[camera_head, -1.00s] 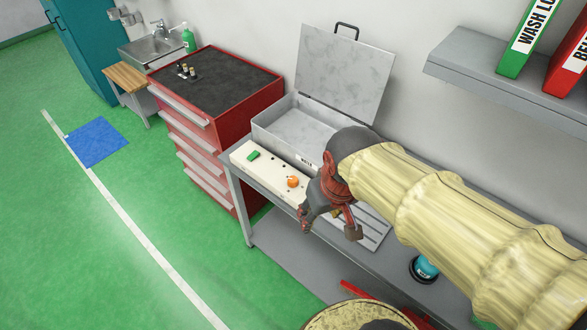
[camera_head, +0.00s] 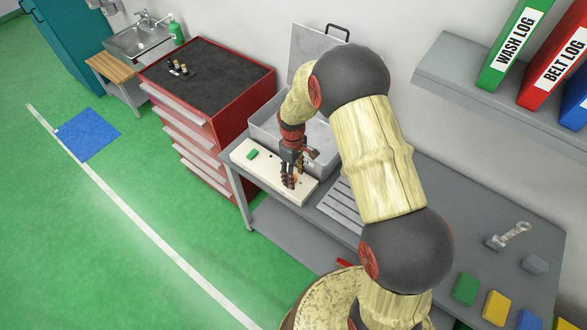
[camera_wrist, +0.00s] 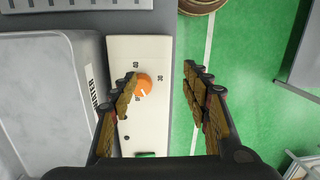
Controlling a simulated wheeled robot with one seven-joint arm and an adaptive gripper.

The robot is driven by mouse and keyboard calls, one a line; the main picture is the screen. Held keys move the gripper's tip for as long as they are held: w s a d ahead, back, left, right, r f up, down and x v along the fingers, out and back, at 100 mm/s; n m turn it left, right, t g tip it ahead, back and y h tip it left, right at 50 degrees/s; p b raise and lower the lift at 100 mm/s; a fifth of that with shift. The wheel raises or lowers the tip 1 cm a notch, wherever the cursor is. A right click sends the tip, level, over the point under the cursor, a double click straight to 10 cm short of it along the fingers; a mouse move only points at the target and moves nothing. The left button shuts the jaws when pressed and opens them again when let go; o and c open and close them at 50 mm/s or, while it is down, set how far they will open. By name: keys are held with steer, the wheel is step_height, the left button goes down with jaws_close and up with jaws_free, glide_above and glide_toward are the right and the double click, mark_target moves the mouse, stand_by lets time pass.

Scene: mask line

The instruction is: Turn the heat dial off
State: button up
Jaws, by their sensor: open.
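The heat dial is a round orange knob (camera_wrist: 143,85) with a white pointer mark, on a cream control panel (camera_wrist: 152,48). A green switch (camera_head: 252,154) sits at the panel's left end.
An open grey metal box (camera_head: 262,122) stands right behind the panel, its lid raised. A slotted grey plate (camera_head: 340,205) lies to the right. A red drawer cabinet (camera_head: 255,92) adjoins the bench's left side. Coloured blocks (camera_head: 497,307) lie at the far right.

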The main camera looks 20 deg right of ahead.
steer(key=w, duration=0.1)
steer(key=w+n, duration=0.1)
steer(key=w, duration=0.1)
steer(key=w+r+n+t, duration=0.1)
steer(key=shift+w+d, duration=0.1)
steer(key=shift+w, duration=0.25)
steer(key=shift+n, duration=0.5)
steer(key=shift+f+p, duration=0.35)
steer(key=shift+f, duration=3.45)
steer(key=shift+c, duration=0.8)
steer(key=c, duration=1)
